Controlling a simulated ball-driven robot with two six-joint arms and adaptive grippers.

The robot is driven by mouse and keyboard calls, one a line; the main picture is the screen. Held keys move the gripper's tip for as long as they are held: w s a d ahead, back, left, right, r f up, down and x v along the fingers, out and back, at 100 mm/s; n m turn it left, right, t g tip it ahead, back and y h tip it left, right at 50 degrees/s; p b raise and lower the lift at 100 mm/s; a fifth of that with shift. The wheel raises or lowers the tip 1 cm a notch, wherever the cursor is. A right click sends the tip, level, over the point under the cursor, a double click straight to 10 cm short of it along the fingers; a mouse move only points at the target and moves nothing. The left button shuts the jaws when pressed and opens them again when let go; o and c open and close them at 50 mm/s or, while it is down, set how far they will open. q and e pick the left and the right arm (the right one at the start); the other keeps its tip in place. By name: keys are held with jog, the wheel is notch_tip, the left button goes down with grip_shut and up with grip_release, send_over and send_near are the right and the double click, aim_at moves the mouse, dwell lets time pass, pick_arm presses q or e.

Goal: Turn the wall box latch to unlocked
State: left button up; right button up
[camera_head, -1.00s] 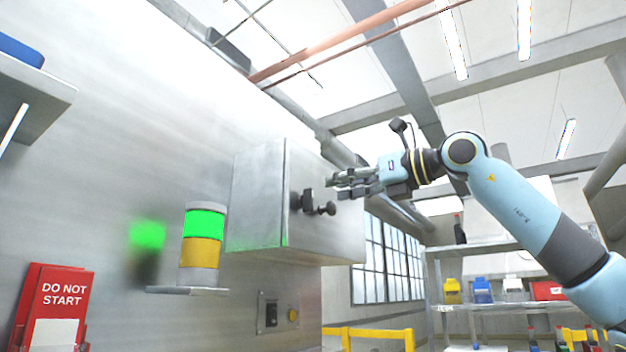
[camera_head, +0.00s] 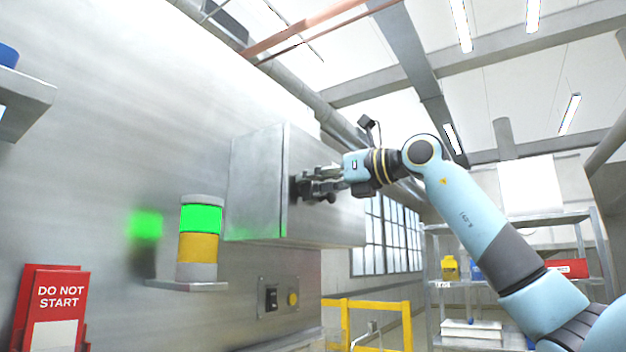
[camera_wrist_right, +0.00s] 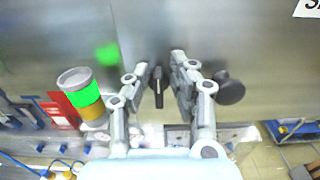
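The grey metal wall box (camera_head: 255,185) is fixed to the wall in the head view, with a dark latch (camera_head: 297,188) on its door face. My right gripper (camera_head: 318,185) is at the latch, its fingers pointing at the door and partly covering the latch. In the right wrist view my right gripper (camera_wrist_right: 162,72) is open, with a finger on each side of the slim dark latch lever (camera_wrist_right: 158,88). The lever stands upright between them; contact is not clear. A dark round knob (camera_wrist_right: 231,90) lies outside the right finger. My left gripper is not in view.
A green and yellow signal light (camera_head: 200,238) stands on a small wall shelf left of the box. A red sign holder (camera_head: 58,300) is at the lower left. A switch panel (camera_head: 280,297) sits below the box. Shelving and yellow rails are farther back.

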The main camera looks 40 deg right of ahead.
jog(key=shift+f+m, duration=0.1)
jog(key=shift+m, duration=0.4)
grip_shut()
jog(key=shift+w+d+f+m+b, duration=0.1)
jog(key=shift+d+f+m+b, duration=0.2)
jog(key=shift+m, duration=2.3)
jog(key=shift+w+d+f+m+b, duration=0.1)
jog(key=shift+d+m+b, duration=0.25)
jog(key=shift+m, duration=2.25)
jog(key=shift+w+d+f+m+b, duration=0.15)
jog(key=shift+m+b, duration=0.3)
jog(key=shift+m, duration=2.75)
